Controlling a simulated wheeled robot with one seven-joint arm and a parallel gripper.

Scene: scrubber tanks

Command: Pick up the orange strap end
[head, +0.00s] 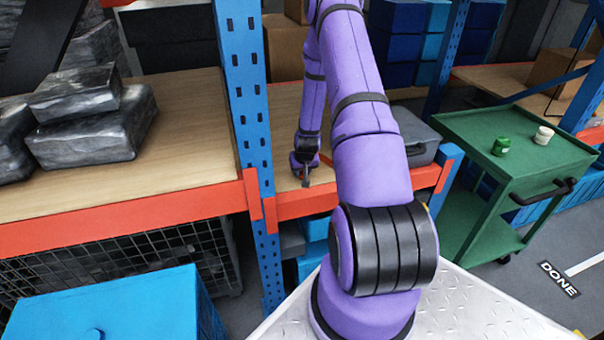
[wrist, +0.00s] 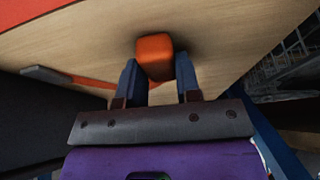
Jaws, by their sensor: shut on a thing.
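The orange strap end (wrist: 154,56) is a small orange block in the upper middle of the wrist view. It sits between the two dark fingers of my gripper (wrist: 157,78), which are shut on it. Wooden shelf surface (wrist: 95,48) shows around and behind it. In the head view my gripper (head: 305,178) is low over the wooden shelf behind the orange front beam. The strap end is too small and too covered to make out there. I cannot tell whether it touches the shelf.
A blue upright (head: 247,100) stands just left of my gripper. A grey case (head: 420,140) is on the shelf to the right. Wrapped grey packages (head: 95,130) lie on the left shelf. A green cart (head: 515,150) with two small jars stands at right.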

